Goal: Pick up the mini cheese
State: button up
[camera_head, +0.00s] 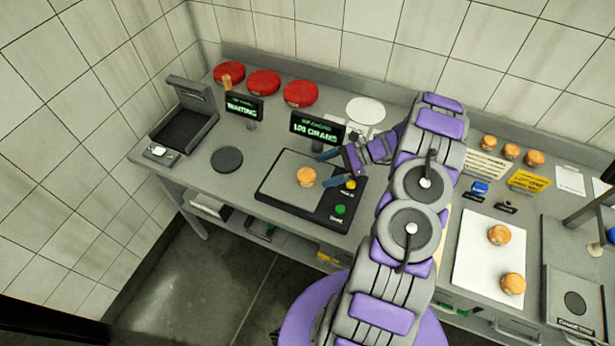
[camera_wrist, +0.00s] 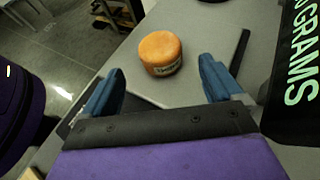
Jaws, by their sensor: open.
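A small orange mini cheese (camera_head: 306,177) sits upright on the grey plate of the scale (camera_head: 285,168). It also shows in the wrist view (camera_wrist: 160,53), just beyond my fingertips and roughly centred between them, with a label on its side. My gripper (camera_head: 331,168) is open and empty, just right of this cheese in the head view; its two blue fingers (camera_wrist: 162,88) stand wide apart. More mini cheeses stand at the right: two on a white board (camera_head: 482,262) and several along the back (camera_head: 511,151).
A display reading "100 GRAMS" (camera_head: 317,129) stands close behind the scale, near my gripper. Yellow (camera_head: 351,184) and green (camera_head: 340,209) buttons lie on the scale's right. Red cheese wheels (camera_head: 263,83) line the back left. The counter left of the scale holds a dark disc (camera_head: 227,159).

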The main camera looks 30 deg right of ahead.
aim_at(311, 172)
jog(key=shift+x, duration=1)
jog(key=shift+w+x, duration=0.2)
jog(key=shift+x, duration=1.55)
jog(key=shift+w+a, duration=0.1)
jog(key=shift+a, duration=0.6)
jog(key=shift+d, duration=0.35)
jog(key=c, duration=1.1)
jog(key=shift+a, duration=0.2)
